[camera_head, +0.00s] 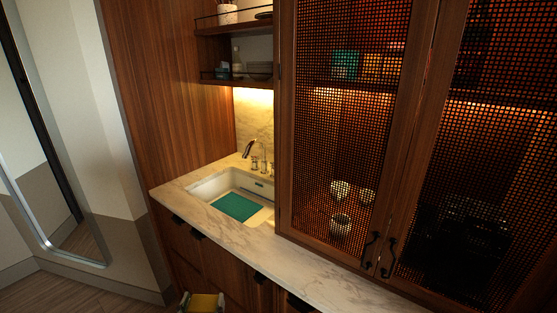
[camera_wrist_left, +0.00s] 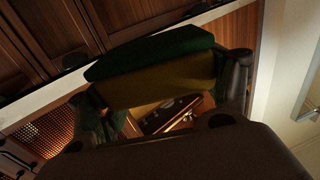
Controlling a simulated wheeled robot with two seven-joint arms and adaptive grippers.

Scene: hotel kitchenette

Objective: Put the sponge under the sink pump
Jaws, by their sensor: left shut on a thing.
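The sponge (camera_wrist_left: 160,82), yellow with a dark green layer, is between the fingers of my left gripper (camera_wrist_left: 165,92), which is shut on it. In the head view the yellow sponge (camera_head: 204,303) shows at the bottom edge with a little of my left gripper (camera_head: 203,306), below and in front of the counter. The sink (camera_head: 207,187) is set in the counter. Behind it stand a dark curved spout (camera_head: 247,149) and brass-coloured fittings (camera_head: 263,157); I cannot tell which is the pump. My right gripper is not in view.
A teal mat (camera_head: 237,206) lies in the sink. The marble counter (camera_head: 300,263) is clear in front. A tall mesh-door cabinet (camera_head: 345,120) stands right of the sink, a wood wall (camera_head: 175,90) left. Shelves (camera_head: 237,80) hang above.

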